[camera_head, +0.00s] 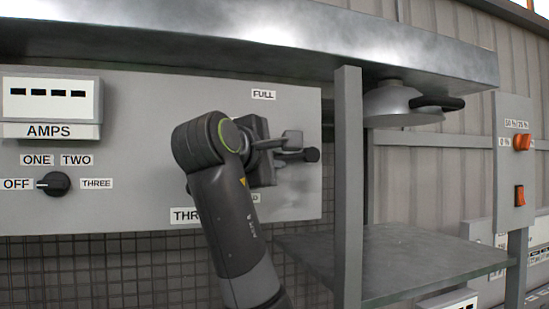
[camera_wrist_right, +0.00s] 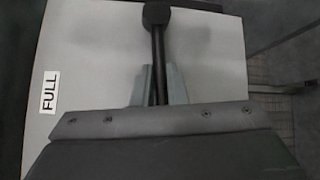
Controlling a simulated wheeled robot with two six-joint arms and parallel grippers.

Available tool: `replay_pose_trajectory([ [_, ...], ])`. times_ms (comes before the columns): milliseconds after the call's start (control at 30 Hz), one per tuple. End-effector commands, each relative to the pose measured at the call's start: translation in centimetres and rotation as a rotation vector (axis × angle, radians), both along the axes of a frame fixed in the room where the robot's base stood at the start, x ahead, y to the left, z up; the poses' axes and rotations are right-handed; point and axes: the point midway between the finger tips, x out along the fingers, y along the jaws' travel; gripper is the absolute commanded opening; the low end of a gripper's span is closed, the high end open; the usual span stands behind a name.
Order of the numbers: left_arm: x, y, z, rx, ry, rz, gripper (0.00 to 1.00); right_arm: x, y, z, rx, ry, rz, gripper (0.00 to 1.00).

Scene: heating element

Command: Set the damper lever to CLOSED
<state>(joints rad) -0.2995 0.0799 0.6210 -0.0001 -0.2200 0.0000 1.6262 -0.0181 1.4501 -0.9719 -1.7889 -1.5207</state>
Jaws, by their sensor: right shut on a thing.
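The damper lever has a black round knob (camera_head: 312,155) on a thin dark rod. In the head view it points right, roughly level, below the FULL label (camera_head: 264,95). My right gripper (camera_head: 288,147) is in front of the panel with its fingers at the rod. In the right wrist view the grey fingers (camera_wrist_right: 158,85) are on both sides of the rod, and the knob (camera_wrist_right: 156,14) sticks out beyond them. The gripper is shut on the lever. The lever's pivot is hidden behind the gripper. A lower label is partly covered, with only its end showing. My left gripper is not in view.
The grey panel (camera_head: 120,200) also carries an AMPS meter (camera_head: 48,105) and a rotary knob (camera_head: 54,183) at left. A vertical post (camera_head: 348,190) stands just right of the lever. A metal shelf (camera_head: 400,255) and a switch box (camera_head: 512,160) are farther right.

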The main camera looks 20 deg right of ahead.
Motion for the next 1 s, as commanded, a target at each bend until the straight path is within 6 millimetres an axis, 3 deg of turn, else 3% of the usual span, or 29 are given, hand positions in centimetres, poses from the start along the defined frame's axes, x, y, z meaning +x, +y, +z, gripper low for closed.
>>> replay_pose_trajectory([
  [367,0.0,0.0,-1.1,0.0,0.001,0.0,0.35,0.0,0.0,-0.6,-0.027,-0.001,-0.001,0.0],
  [1000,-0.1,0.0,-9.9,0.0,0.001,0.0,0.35,0.0,-0.8,-3.7,-0.388,-0.013,-0.002,0.0],
])
